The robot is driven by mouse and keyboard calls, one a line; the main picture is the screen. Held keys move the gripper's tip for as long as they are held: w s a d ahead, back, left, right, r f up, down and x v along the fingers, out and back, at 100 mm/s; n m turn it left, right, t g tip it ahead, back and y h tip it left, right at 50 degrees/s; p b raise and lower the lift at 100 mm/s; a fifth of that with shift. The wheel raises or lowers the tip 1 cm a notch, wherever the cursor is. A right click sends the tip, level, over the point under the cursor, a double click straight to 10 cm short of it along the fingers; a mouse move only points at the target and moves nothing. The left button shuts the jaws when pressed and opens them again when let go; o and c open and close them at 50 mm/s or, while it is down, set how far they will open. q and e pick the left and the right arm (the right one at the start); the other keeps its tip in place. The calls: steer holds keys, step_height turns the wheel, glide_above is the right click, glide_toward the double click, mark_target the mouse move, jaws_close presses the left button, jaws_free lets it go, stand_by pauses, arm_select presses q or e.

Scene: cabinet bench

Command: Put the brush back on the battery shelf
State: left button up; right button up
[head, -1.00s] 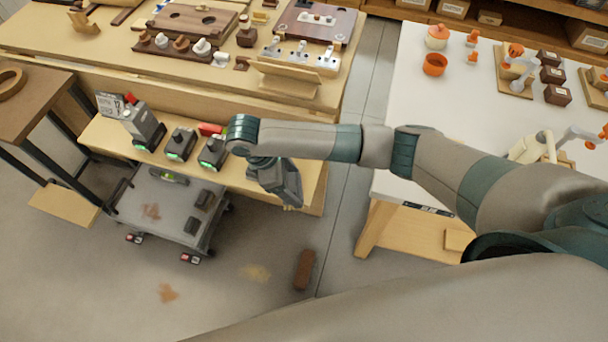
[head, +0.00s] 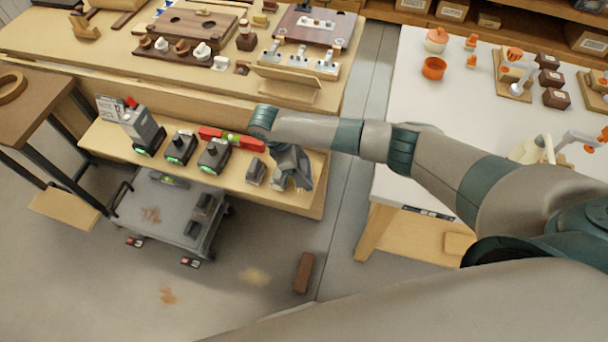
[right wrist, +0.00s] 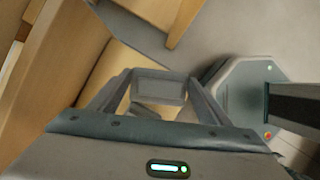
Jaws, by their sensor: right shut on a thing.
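The battery shelf (head: 235,183) is the pale wooden lower shelf below the bench, at left centre in the head view. My right gripper (head: 282,184) is low over its right end. In the right wrist view the gripper (right wrist: 158,95) is shut on a grey, block-like thing (right wrist: 160,87). I cannot tell whether this is the brush, because the gripper hides most of it in the head view. A brown, oblong block (head: 304,272) lies on the floor in front of the shelf; I cannot tell what it is. My left gripper is out of view.
Chargers with green lights (head: 214,156), a red level-like bar (head: 232,138) and a small grey block (head: 256,172) occupy the shelf left of the gripper. A grey cart (head: 165,205) stands in front. A white table (head: 410,120) stands to the right.

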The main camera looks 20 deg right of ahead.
steer(key=shift+f+p, duration=0.35)
steer(key=shift+f, duration=1.65)
steer(key=o, duration=1)
steer(key=shift+f, duration=0.1)
steer(key=shift+r, duration=0.2)
steer(key=s+b+v, duration=0.1)
steer(key=b+v, duration=0.1)
steer(key=v, duration=0.9)
steer(key=shift+w+a+r, duration=0.2)
steer(key=shift+w+r, duration=0.2)
steer(key=shift+w, duration=0.1)
